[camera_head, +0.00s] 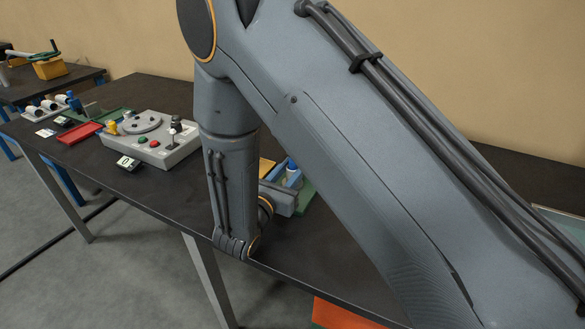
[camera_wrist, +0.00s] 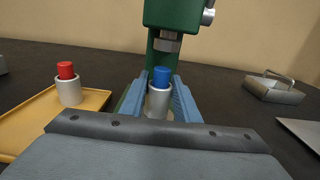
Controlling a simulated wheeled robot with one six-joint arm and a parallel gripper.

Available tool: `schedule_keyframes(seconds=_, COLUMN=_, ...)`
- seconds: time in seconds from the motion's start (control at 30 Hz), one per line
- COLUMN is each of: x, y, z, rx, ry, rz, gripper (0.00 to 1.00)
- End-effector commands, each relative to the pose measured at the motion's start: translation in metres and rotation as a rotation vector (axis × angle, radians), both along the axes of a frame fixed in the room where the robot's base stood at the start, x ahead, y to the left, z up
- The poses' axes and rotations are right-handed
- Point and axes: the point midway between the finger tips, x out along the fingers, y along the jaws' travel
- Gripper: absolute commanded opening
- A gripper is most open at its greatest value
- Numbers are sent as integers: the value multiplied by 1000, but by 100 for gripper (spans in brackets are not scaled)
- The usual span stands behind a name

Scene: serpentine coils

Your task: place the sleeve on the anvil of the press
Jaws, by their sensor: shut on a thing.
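My gripper (camera_wrist: 160,92) has its two blue fingers shut on a pale grey sleeve (camera_wrist: 158,104) with a blue plug (camera_wrist: 161,76) standing in its top. The sleeve is upright. The green press (camera_wrist: 178,14) stands just beyond, with its grey metal ram (camera_wrist: 167,43) above and slightly behind the blue plug, a gap between them. The anvil is hidden behind the sleeve and fingers, so I cannot tell whether the sleeve touches it. In the head view my arm hides most of the press and gripper; the blue plug (camera_head: 292,165) shows beside the arm.
A yellow tray (camera_wrist: 22,128) at left holds another grey sleeve with a red plug (camera_wrist: 67,82). A metal box with a handle (camera_wrist: 273,92) and a flat grey plate (camera_wrist: 302,131) lie at right. A control panel (camera_head: 150,138) and red tray (camera_head: 80,133) stand farther left on the dark bench.

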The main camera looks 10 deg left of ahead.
Motion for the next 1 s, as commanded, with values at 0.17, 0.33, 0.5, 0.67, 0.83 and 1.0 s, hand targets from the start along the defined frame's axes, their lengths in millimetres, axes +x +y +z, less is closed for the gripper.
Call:
schedule_keyframes(seconds=0.17, x=0, y=0, z=-2, rx=-1, ry=0, rz=0, gripper=47)
schedule_keyframes(seconds=0.33, x=0, y=0, z=-2, rx=-1, ry=0, rz=0, gripper=47)
schedule_keyframes(seconds=0.5, x=0, y=0, z=0, rx=0, ry=0, rz=0, gripper=47)
schedule_keyframes(seconds=0.67, x=-15, y=7, z=1, rx=-1, ry=1, rz=4, gripper=47)
schedule_keyframes(seconds=0.83, x=-47, y=19, z=0, rx=-1, ry=1, rz=6, gripper=47)
schedule_keyframes(seconds=1.0, x=-80, y=30, z=0, rx=-1, ry=0, rz=5, gripper=47)
